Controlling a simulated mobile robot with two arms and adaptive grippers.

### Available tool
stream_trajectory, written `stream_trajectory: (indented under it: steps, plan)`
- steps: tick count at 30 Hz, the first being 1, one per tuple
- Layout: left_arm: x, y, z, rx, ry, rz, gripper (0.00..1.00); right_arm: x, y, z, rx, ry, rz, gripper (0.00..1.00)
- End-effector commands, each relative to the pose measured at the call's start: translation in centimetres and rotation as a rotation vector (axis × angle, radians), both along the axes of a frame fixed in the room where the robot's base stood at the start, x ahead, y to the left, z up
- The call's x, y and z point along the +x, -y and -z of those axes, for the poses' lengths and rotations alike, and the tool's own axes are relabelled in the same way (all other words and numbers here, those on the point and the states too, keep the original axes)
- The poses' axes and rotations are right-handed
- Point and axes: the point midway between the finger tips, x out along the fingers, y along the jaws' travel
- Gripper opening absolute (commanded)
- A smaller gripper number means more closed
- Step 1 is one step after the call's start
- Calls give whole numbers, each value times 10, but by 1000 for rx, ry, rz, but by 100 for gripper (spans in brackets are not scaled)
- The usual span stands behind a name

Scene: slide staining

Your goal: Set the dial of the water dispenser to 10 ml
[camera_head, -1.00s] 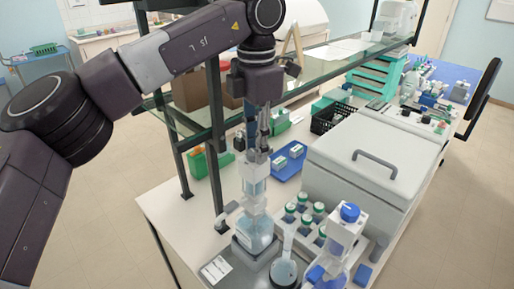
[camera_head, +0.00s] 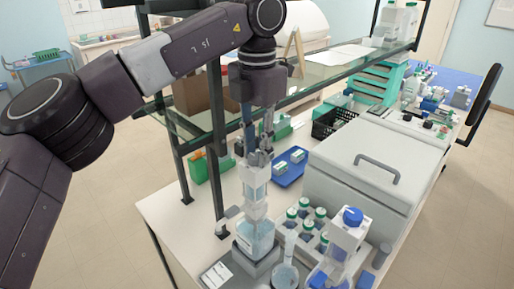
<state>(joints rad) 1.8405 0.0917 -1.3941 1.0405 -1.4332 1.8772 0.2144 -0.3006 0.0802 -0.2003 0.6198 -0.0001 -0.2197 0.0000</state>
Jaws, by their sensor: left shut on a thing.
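The water dispenser (camera_head: 255,236) is a clear bottle with pale blue liquid and a tall clear upper part. It stands upright on a grey base near the front of the white bench. My left gripper (camera_head: 254,161) points down from above and is shut at the top of the dispenser, on what appears to be its dial. The fingers cover the dial, so its setting cannot be read. My right gripper is not in view.
A rack of several green-capped bottles (camera_head: 308,219) and a blue-capped bottle (camera_head: 349,232) stand right of the dispenser. A large grey lidded box (camera_head: 375,165) is behind them. A blue tray (camera_head: 289,168) lies behind the dispenser. A glass shelf (camera_head: 310,80) runs above the bench.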

Motion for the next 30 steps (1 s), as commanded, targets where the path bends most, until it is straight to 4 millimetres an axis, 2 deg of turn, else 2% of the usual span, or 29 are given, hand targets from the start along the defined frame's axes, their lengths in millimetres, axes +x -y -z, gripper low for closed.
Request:
stream_trajectory:
  steps: [2, 3, 8, 16, 19, 23, 30]
  plan:
    - [-1, 0, 1, 1, -3, 0, 0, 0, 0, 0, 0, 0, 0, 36]
    - [0, 0, 1, 1, -3, 0, 23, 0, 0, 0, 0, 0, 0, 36]
    - [0, 0, 1, 0, -1, 1, 39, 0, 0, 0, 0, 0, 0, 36]
    - [0, 0, -1, 0, 0, 1, 39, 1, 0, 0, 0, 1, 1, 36]
    - [0, 1, -7, -1, 1, 1, 39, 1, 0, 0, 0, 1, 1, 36]
    - [0, 1, -27, -1, 3, -1, 39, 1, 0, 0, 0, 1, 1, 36]
    - [1, 1, -76, -1, 2, -2, 39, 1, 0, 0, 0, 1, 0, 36]
